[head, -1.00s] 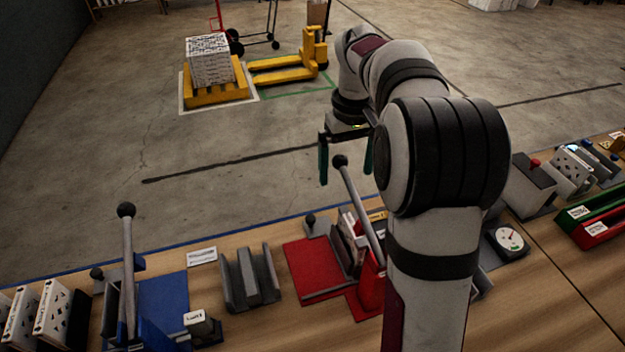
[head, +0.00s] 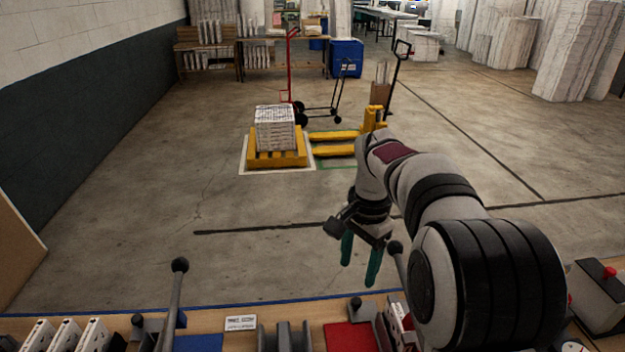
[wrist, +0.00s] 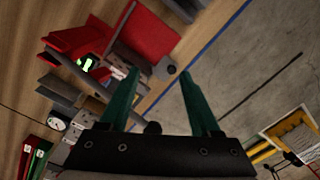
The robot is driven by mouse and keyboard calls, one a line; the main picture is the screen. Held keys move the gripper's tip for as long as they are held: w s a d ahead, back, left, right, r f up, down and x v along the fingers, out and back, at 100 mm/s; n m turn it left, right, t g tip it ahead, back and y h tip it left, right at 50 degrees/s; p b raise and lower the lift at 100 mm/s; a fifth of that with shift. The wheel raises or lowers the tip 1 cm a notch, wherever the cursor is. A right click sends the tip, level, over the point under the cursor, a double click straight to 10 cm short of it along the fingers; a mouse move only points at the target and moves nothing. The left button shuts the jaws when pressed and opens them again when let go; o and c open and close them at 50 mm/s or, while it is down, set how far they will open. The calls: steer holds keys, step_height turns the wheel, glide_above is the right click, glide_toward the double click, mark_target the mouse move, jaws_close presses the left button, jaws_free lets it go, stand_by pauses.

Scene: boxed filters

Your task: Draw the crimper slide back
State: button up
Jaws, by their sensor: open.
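Two crimpers stand on the bench, a blue one and a red one; which is meant does not show. The red one has a red base (head: 349,337), a grey lever with a black ball (head: 395,247), and a small dark knob (head: 356,303) on a grey block at its far end. My gripper (head: 358,274) is open and empty, with teal fingers, above the bench's far edge and left of the lever ball. In the wrist view the dark knob (wrist: 170,68) appears between the fingertips, further off. The blue crimper's lever ball (head: 180,265) and small knob (head: 137,320) are at the left.
A grey slotted holder (head: 285,338) and a white label card (head: 241,323) lie between the crimpers. Boxed filters (head: 66,335) stand at the left. My arm hides part of the right bench. A box with a red button (head: 600,290) stands at the right.

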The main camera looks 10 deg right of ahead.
steer(key=m, duration=0.2)
glide_above(356, 300)
step_height(356, 300, down, 5)
step_height(356, 300, down, 16)
steer(key=shift+r, duration=0.1)
jaws_close()
stand_by(1.0)
